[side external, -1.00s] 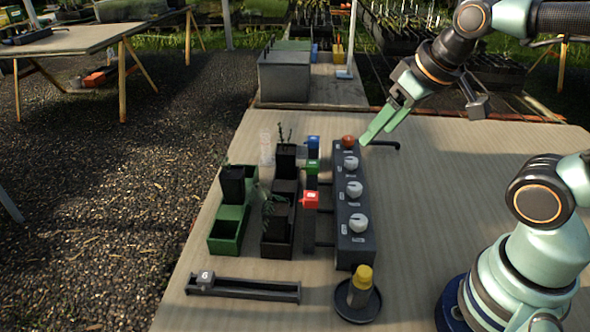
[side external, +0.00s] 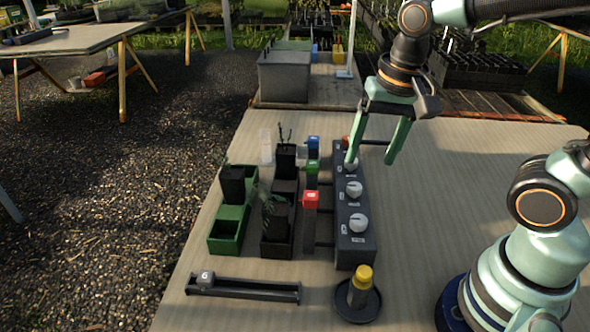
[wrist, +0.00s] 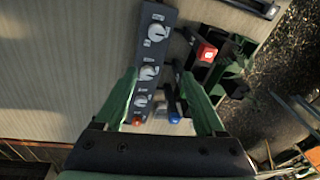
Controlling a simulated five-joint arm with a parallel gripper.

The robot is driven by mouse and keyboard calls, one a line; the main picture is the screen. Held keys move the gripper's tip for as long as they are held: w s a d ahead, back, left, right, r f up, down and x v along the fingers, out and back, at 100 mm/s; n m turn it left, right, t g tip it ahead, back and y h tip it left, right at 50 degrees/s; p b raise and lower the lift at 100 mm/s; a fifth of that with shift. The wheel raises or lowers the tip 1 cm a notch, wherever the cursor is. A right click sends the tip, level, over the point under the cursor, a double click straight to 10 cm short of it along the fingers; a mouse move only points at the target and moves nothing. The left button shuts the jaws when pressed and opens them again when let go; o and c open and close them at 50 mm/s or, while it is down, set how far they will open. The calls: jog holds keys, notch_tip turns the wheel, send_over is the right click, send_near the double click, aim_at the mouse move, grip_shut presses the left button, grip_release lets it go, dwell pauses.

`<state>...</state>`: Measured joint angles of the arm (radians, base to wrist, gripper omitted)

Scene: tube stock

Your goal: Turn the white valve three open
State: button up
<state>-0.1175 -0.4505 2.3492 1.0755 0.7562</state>
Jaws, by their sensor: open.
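A long dark grey valve box (side external: 355,245) carries three white knobs in a row. The near knob (side external: 358,222) and middle knob (side external: 354,188) show clearly; the far knob (wrist: 140,101) is partly behind a finger in the side view. Their small labels are too blurred to read, so I cannot tell which is valve three. My gripper (side external: 370,161) is open and empty above the far part of the box, pointing down. In the wrist view the middle knob (wrist: 149,72) appears between the fingertips, with the far knob below it. I see no finger closed on a knob.
An orange-red button (wrist: 137,121) sits at the box's far end. Red (side external: 311,200), green (side external: 313,167) and blue (side external: 313,143) blocks stand left of the box, near potted plants. A yellow-capped bottle (side external: 361,283) stands on a dark dish in front. The table right of the box is clear.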

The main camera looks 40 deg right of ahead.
aim_at(359, 220)
jog(key=f+m, duration=0.1)
jog(key=f, duration=0.3)
jog(key=a+f+m+g, duration=0.1)
jog(key=f, duration=0.4)
jog(key=f+m+g, duration=0.1)
jog(key=f, duration=0.3)
jog(key=shift+s+a+f+m, duration=0.25)
jog(key=shift+s+a+m, duration=0.05)
jog(key=shift+s+m, duration=0.1)
grip_shut()
